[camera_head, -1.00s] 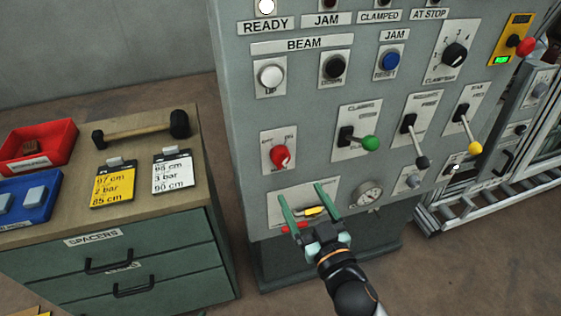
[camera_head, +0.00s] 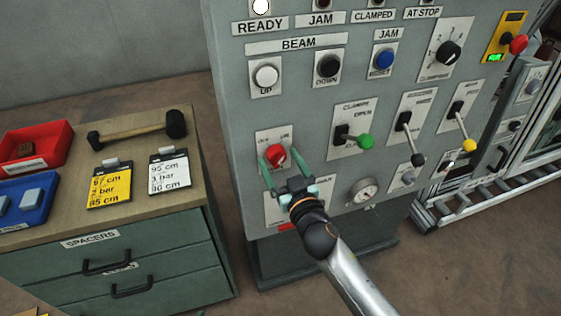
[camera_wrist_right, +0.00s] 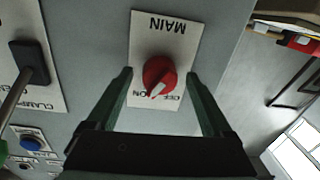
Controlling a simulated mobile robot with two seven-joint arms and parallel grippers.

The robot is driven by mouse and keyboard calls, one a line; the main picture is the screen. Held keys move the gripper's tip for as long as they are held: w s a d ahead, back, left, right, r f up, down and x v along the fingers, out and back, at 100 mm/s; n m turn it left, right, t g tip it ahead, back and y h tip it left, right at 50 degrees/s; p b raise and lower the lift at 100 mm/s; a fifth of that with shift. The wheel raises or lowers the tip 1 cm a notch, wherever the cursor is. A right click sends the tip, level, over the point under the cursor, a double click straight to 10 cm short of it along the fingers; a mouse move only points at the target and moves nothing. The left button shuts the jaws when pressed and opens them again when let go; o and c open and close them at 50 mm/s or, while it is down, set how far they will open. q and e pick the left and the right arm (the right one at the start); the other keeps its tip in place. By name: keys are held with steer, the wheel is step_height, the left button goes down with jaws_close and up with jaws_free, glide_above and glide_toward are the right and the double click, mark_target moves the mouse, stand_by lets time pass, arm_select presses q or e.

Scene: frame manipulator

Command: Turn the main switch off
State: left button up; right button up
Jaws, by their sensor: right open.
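The main switch (camera_head: 277,156) is a red rotary knob on a white plate, low on the left of the grey control panel. In the right wrist view the red knob (camera_wrist_right: 160,76) shows upside down, with MAIN, OFF and ON printed on its plate; its white pointer mark lies near the word ON. My right gripper (camera_head: 282,163) is open, its two green fingers on either side of the knob as seen in the head view. In the wrist view the fingertips (camera_wrist_right: 160,73) flank the knob with gaps; contact does not show.
A drawer cabinet (camera_head: 120,262) with a hammer (camera_head: 137,130) and trays stands at left.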

steer(key=shift+c, duration=0.2)
jaws_close()
stand_by(0.4)
steer(key=shift+n, duration=0.3)
steer(key=n+p, duration=0.1)
steer(key=n, duration=0.4)
steer(key=shift+r, duration=0.15)
steer(key=n+p, duration=0.1)
steer(key=n, duration=0.5)
steer(key=shift+h, duration=0.3)
steer(key=shift+o, duration=0.2)
jaws_free()
steer(key=shift+s+d, duration=0.1)
